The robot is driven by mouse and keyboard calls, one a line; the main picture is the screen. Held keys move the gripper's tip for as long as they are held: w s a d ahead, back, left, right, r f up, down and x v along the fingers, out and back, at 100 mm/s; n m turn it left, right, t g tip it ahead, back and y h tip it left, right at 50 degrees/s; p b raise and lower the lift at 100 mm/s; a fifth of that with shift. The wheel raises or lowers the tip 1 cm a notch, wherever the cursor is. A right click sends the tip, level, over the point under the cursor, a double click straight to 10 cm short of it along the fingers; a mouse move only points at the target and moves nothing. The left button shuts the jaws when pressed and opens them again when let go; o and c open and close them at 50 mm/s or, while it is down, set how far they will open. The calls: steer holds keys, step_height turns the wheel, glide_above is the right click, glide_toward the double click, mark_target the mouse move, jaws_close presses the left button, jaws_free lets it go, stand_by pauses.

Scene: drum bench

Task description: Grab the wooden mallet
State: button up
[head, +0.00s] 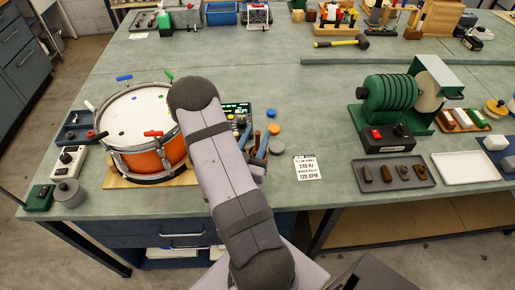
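I cannot make out a wooden mallet for certain in the head view. A mallet or hammer with a yellow handle and a dark head (361,41) lies on the bench towards the back, right of the middle. Some thin brown and dark blue tool-like shapes (262,142) stand just right of my arm, partly hidden by it; I cannot tell what they are. My arm rises through the middle of the picture and covers part of the bench.
An orange drum (156,154) stands on a wooden board left of my arm. A green machine (390,94), a dark tray of small parts (425,181) and a white tray (468,168) are at right. The bench (300,100) is clear in the middle.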

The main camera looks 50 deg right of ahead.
steer(key=p+x, duration=0.1)
steer(key=x, duration=0.2)
steer(key=shift+s+d+r, duration=0.1)
steer(key=shift+d, duration=0.1)
steer(key=shift+w+d+p, duration=0.25)
steer(key=shift+d+p, duration=0.1)
steer(key=shift+d, duration=0.05)
steer(key=shift+c, duration=0.2)
jaws_close()
steer(key=shift+r, duration=0.1)
step_height(320, 180, up, 10)
steer(key=shift+b, duration=0.3)
